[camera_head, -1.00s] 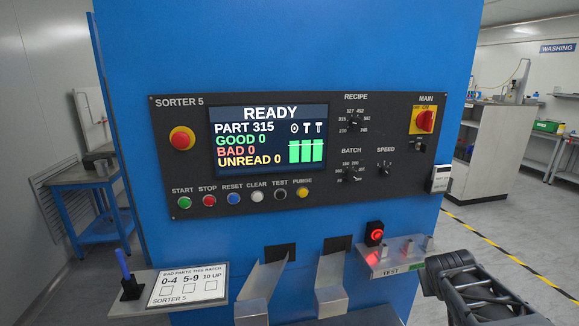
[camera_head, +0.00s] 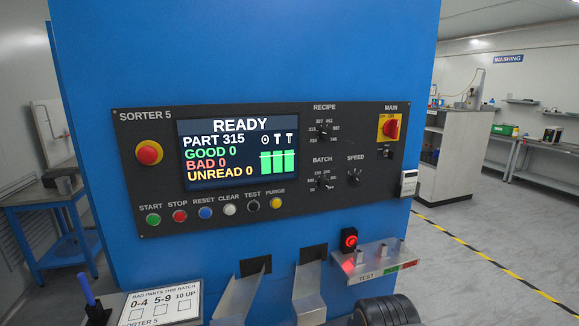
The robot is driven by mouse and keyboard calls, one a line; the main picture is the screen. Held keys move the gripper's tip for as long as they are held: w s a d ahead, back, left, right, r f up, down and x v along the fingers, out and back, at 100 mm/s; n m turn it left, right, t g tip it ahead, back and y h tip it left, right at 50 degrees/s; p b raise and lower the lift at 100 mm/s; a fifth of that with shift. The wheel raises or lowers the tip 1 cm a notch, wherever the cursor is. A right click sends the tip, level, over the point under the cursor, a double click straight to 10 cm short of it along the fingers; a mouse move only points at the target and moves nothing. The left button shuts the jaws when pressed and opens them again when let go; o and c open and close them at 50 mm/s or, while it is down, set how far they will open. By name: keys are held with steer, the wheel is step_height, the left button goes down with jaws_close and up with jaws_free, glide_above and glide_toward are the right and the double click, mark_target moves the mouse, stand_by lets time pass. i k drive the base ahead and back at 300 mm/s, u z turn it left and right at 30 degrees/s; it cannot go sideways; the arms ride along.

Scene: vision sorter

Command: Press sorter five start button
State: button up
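The Sorter 5 control panel (camera_head: 250,215) is a dark plate on a blue cabinet. The green start button (camera_head: 153,219) is at the left end of its lower button row, under the label START. The red stop button (camera_head: 180,215) is just right of it. The screen (camera_head: 226,152) reads READY, part 315, with good, bad and unread all 0. A dark rounded part of my arm shows at the bottom edge, right of centre, well right of and below the start button. My gripper's fingers are not in view.
A red emergency knob (camera_head: 149,153) sits above the start button. Two metal chutes (camera_head: 309,290) and a TEST shelf (camera_head: 375,273) with a lit red device (camera_head: 349,238) stick out below the panel. A tally card (camera_head: 163,300) and blue pen (camera_head: 86,290) stand at lower left.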

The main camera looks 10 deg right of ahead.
mark_target(153, 220)
steer(key=u, duration=1.25)
